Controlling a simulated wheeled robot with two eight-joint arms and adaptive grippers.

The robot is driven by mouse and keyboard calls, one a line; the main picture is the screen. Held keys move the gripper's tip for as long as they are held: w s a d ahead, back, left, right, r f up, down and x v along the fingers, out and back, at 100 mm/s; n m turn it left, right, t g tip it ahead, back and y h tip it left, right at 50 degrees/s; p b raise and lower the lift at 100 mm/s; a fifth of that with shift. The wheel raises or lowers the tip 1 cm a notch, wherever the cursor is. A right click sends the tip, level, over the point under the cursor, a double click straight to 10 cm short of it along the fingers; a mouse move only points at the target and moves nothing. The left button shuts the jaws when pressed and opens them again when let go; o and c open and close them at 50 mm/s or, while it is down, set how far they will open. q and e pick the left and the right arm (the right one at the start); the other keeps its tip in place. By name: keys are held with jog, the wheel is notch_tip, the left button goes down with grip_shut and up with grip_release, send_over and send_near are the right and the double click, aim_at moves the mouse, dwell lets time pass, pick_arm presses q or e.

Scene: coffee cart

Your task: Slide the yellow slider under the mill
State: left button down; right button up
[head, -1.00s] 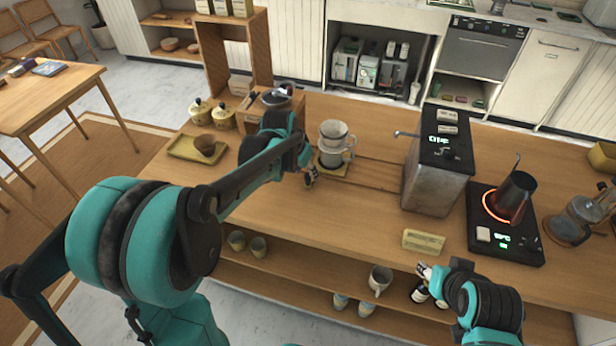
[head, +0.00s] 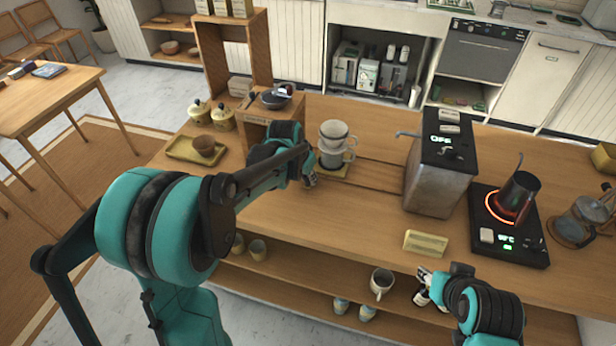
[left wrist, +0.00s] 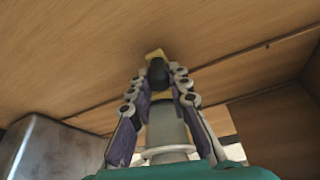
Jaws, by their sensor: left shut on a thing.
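The yellow slider (head: 340,172) is a small plate on the counter, with a white dripper and jug stack (head: 335,143) standing on it. In the left wrist view a yellow piece (left wrist: 155,55) shows behind a dark knob (left wrist: 158,73). My left gripper (head: 311,180) is low beside the slider's left side; in its wrist view its fingers (left wrist: 160,88) are closed around the dark knob. A wooden box with a dark bowl-like top (head: 275,98) stands to the left, partly hidden by my arm; I cannot tell if it is the mill. My right gripper (head: 425,285) is at the counter's front edge.
Grooves (head: 375,178) run across the counter toward the metal machine (head: 437,175). A yellow block (head: 425,243) lies near the front edge. A glowing hot plate (head: 508,225) carries a dark pot.

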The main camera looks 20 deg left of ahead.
pick_arm(q)
jog(key=a, duration=0.6)
jog(key=a+p, duration=0.1)
jog(key=a, duration=1.1)
jog(key=shift+w, duration=0.3)
jog(key=shift+a, duration=0.2)
jog(key=c, duration=1.5)
grip_release()
jog(key=shift+c, duration=0.2)
jog(key=shift+o, duration=0.6)
jog(key=shift+a, duration=0.15)
jog(key=shift+s+r, duration=0.1)
jog(key=shift+r, duration=0.2)
jog(key=v, duration=1.1)
